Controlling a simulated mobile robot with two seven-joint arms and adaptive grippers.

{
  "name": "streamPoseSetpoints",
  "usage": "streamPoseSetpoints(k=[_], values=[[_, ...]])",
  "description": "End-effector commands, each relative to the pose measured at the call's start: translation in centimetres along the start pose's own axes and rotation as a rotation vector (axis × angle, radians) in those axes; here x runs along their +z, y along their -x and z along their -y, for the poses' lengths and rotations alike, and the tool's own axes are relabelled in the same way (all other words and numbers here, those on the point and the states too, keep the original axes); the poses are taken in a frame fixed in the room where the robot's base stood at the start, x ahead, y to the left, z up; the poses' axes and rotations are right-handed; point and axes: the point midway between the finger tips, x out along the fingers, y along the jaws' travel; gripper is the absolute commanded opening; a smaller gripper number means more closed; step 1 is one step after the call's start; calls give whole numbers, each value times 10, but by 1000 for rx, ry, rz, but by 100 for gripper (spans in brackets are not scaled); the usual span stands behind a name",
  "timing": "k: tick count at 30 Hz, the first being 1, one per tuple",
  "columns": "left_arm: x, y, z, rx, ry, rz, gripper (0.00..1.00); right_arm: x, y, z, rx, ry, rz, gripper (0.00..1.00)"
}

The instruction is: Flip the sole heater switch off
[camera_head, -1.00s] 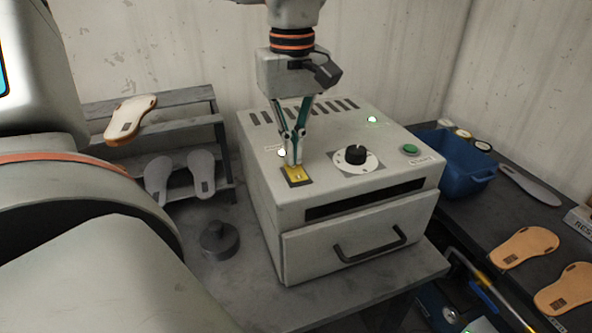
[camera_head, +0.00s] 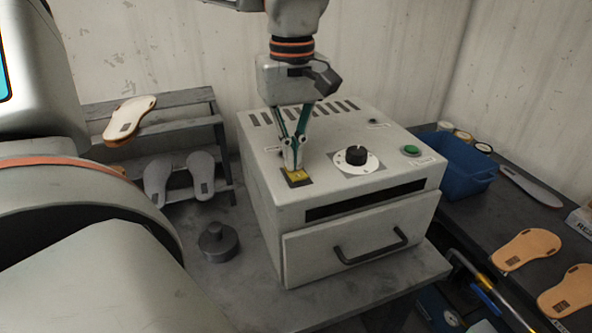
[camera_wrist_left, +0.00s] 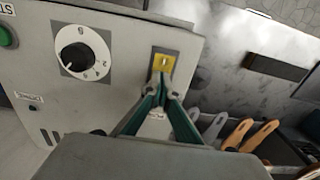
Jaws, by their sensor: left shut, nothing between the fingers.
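The sole heater (camera_head: 365,215) is a pale grey box with a drawer, standing on a grey bench. Its switch sits in a yellow plate (camera_head: 299,178) on the front left of the top; the plate also shows in the left wrist view (camera_wrist_left: 164,61). My left gripper (camera_head: 292,166) points down with its fingertips together and empty, right at the switch, partly hiding it. Whether the tips touch it I cannot tell. The indicator lamp (camera_head: 373,121) at the back of the top looks dark. My right gripper is not in view.
A black dial (camera_head: 356,155) and a green button (camera_head: 411,150) are on the heater top, right of the switch. A blue bin (camera_head: 462,170) stands to the right. A rack (camera_head: 221,150) with soles stands left. A dark round weight (camera_head: 218,242) lies on the bench.

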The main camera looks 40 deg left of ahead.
Motion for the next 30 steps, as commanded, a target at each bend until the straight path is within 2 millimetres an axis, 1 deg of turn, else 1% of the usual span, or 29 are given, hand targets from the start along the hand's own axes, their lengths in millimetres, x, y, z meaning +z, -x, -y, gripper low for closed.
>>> streamPoseSetpoints(k=[11,21,30], values=[[0,26,0,-1,0,0,0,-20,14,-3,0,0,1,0],[0,49,0,0,1,-1,0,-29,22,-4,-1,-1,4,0],[0,68,0,1,0,-2,0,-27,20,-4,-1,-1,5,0]])
